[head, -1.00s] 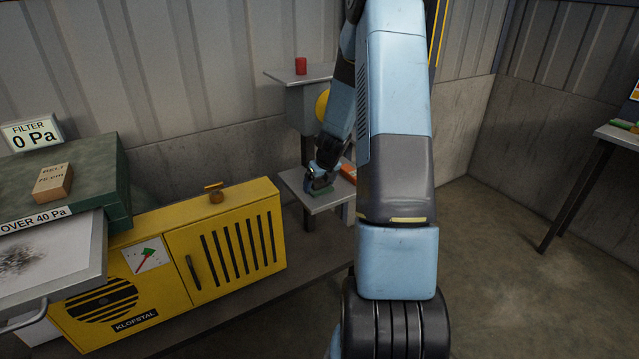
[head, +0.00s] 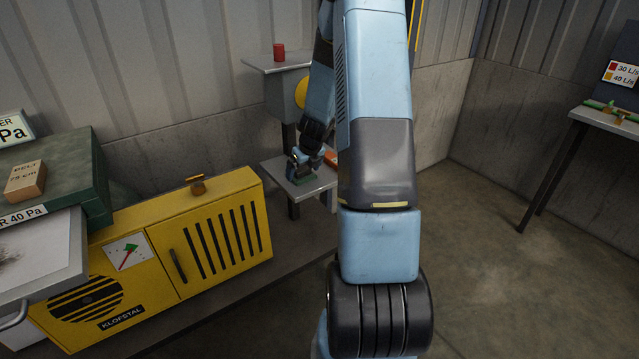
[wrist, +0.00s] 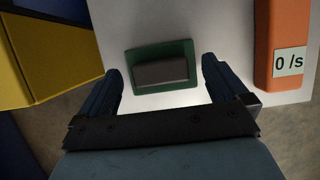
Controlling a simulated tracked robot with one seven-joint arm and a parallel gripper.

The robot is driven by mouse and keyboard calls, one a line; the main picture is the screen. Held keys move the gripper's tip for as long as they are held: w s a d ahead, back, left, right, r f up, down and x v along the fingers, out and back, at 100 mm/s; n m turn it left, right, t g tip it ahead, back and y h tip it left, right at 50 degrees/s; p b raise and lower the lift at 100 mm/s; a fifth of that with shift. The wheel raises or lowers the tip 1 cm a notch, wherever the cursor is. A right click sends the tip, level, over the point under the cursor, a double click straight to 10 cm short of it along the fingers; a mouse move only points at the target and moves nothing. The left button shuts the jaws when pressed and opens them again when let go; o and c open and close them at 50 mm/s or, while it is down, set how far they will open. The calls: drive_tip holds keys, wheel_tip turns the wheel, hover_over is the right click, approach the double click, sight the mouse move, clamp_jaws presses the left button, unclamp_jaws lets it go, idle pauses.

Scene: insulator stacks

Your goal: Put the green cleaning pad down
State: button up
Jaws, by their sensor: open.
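The green cleaning pad (wrist: 162,67) lies flat on a small pale shelf (wrist: 211,25), with a dark grey block on its top. In the head view the pad (head: 303,181) shows as a thin green edge on the shelf (head: 325,183), below my gripper. My gripper (wrist: 162,80) is open. In the wrist view its two fingers stand to the left and right of the pad, with a gap on each side, so it holds nothing.
An orange box (wrist: 283,45) labelled "0 /s" lies right of the pad. The yellow KLOFSTAL cabinet (head: 215,235) stands left of the shelf. A red cup (head: 279,52) sits on a higher shelf behind. Open floor lies to the right.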

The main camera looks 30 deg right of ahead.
drive_tip(key=shift+s+d, duration=0.2)
drive_tip(key=shift+s, duration=5.4)
drive_tip(key=s+a+r+n, duration=0.2)
drive_tip(key=a+r+n, duration=0.6)
drive_tip(key=r+n, duration=0.2)
drive_tip(key=s+a+r+n, duration=0.2)
drive_tip(key=a+r+n, duration=0.5)
drive_tip(key=r+n, duration=0.3)
drive_tip(key=s+a+r+n, duration=0.3)
drive_tip(key=s+r+n, duration=0.3)
drive_tip(key=s, duration=0.3)
drive_tip(key=s+a+r+n+t, duration=0.1)
drive_tip(key=s+a+r+n, duration=0.2)
drive_tip(key=s+r+n, duration=0.4)
drive_tip(key=s+n, duration=0.1)
drive_tip(key=n, duration=0.1)
drive_tip(key=shift+s+n, duration=0.3)
drive_tip(key=shift+s, duration=0.1)
drive_tip(key=shift+a, duration=0.1)
drive_tip(key=shift+c, duration=0.3)
